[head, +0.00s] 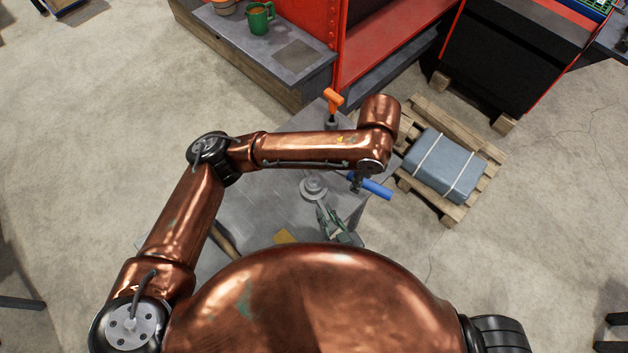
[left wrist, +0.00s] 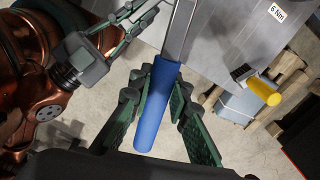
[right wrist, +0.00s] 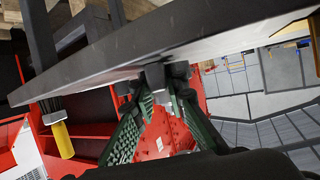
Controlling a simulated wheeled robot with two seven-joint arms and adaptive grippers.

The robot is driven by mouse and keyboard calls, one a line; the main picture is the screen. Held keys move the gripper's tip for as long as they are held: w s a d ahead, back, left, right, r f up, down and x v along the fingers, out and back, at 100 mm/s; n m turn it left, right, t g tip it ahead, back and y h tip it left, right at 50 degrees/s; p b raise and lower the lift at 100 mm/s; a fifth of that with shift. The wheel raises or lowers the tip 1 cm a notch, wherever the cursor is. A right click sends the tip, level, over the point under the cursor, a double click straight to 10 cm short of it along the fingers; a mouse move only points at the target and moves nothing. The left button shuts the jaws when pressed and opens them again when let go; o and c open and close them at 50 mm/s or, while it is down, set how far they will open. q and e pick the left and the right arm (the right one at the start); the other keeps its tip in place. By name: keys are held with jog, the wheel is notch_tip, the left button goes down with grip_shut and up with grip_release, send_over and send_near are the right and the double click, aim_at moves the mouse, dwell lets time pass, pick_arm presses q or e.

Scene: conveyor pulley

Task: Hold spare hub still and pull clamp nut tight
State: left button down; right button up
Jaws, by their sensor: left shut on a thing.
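The blue handle (head: 375,188) of a tool lies at the table's right edge in the head view. My left gripper (head: 357,181) is shut on it; in the left wrist view the green fingers close around the blue handle (left wrist: 156,105), and its grey shaft (left wrist: 181,32) runs up over the table. A round grey hub (head: 313,187) stands on the table. My right gripper (head: 325,214) is beside it, on its near side. In the right wrist view its fingers (right wrist: 165,98) stand apart with a gap between them, near a small dark part (right wrist: 156,74). I cannot make out the clamp nut.
The grey table (head: 268,193) carries an orange-handled tool (head: 333,100) at its back. A yellow handle (left wrist: 264,91) sticks out at the table edge. A pallet with a strapped grey block (head: 441,164) stands to the right.

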jog(key=shift+c, duration=0.7)
jog(key=o, duration=0.8)
jog(key=o, duration=0.4)
jog(key=o, duration=0.4)
jog(key=shift+o, duration=0.3)
jog(key=o, duration=0.3)
